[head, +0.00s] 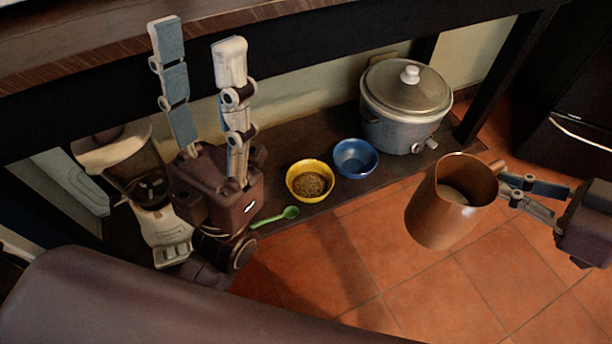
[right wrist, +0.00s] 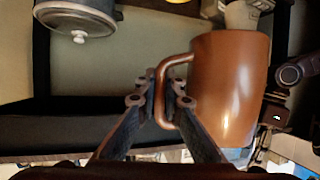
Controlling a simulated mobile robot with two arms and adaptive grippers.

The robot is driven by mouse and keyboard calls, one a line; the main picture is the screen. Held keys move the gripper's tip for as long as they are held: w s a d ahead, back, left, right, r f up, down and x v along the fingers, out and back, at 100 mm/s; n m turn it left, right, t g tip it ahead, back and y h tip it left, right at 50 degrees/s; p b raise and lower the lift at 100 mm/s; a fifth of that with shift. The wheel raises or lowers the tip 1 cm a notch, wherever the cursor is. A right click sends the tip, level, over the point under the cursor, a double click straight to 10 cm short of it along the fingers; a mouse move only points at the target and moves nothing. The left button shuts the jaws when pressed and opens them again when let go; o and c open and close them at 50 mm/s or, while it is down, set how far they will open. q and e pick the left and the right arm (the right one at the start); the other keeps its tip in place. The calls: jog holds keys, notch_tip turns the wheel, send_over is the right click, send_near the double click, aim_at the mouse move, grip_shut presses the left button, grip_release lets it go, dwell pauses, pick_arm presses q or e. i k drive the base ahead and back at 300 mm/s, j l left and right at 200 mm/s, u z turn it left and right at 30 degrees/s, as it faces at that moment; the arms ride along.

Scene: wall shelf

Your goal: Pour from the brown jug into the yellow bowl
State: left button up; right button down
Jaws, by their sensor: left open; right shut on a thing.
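The brown jug (head: 447,212) is held in the air over the tiled floor, in front of the shelf, and looks roughly upright. Something pale shows inside its mouth. My right gripper (head: 507,189) is shut on the jug's handle; the right wrist view also shows the jug (right wrist: 230,85) and the fingers (right wrist: 163,100) at the handle. The yellow bowl (head: 297,193) stands on the low shelf, left of the jug and apart from it, with brownish grainy contents. My left gripper (head: 200,42) is open and empty, fingers pointing up, left of the yellow bowl.
A blue bowl (head: 356,170) stands right beside the yellow bowl. A lidded cooker (head: 398,128) stands behind the jug at right. A green spoon (head: 288,213) lies at the shelf's front edge. A blender-like appliance (head: 157,222) stands at left. A dark beam (head: 300,55) runs above the shelf.

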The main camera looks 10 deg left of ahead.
aim_at(309, 181)
jog(key=l+u, duration=0.1)
jog(key=u, duration=0.9)
jog(key=k+l+u, duration=0.1)
jog(key=l, duration=0.2)
jog(key=k+l+u, duration=0.15)
jog(key=l, duration=0.15)
